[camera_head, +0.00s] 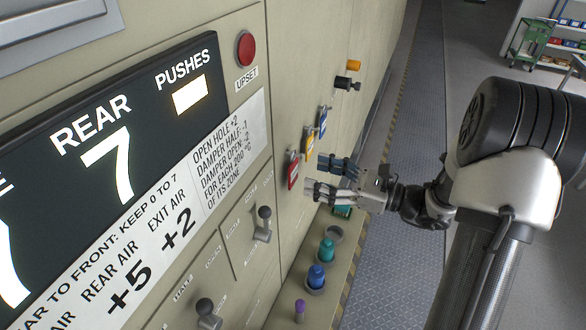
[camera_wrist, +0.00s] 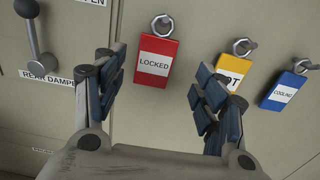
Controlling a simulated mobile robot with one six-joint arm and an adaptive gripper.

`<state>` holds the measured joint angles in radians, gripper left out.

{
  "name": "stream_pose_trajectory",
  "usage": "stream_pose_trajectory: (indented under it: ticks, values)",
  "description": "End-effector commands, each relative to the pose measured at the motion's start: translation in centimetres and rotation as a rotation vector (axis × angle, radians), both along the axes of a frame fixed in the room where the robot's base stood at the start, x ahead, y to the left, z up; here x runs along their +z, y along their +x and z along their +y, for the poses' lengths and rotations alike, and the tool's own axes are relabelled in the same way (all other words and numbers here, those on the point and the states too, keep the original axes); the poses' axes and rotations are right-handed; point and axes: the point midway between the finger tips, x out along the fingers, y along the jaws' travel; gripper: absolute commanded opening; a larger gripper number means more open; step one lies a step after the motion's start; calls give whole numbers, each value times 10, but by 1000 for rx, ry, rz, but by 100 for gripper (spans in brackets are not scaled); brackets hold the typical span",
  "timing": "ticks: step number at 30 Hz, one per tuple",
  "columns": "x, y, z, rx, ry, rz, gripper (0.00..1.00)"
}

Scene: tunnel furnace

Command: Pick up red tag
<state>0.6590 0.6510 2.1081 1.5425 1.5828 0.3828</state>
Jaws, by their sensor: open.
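The red tag (camera_wrist: 158,51) has a white label reading LOCKED and hangs from a metal ring on the panel in the wrist view. It also shows in the head view (camera_head: 292,173), just left of my gripper. My gripper (camera_head: 312,174) is open and points at the panel. In the wrist view its two fingers (camera_wrist: 160,85) stand apart, with the red tag beyond and between them, a little above the fingertips. Nothing is between the finger pads. I cannot tell the exact gap between the fingertips and the tag.
A yellow tag (camera_wrist: 234,70) and a blue COOLING tag (camera_wrist: 284,90) hang right of the red one, the yellow partly behind the right finger. A damper lever (camera_wrist: 33,40) is at left.

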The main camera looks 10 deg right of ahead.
Motion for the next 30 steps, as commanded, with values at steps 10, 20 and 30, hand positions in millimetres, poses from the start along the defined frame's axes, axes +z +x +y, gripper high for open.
stream_pose_trajectory:
  ticks: [10,20,30]
  values:
    - [0,20,39,4,1,1,65]
    - [-1,27,46,0,-1,0,65]
    - [-1,27,46,0,-1,1,44]
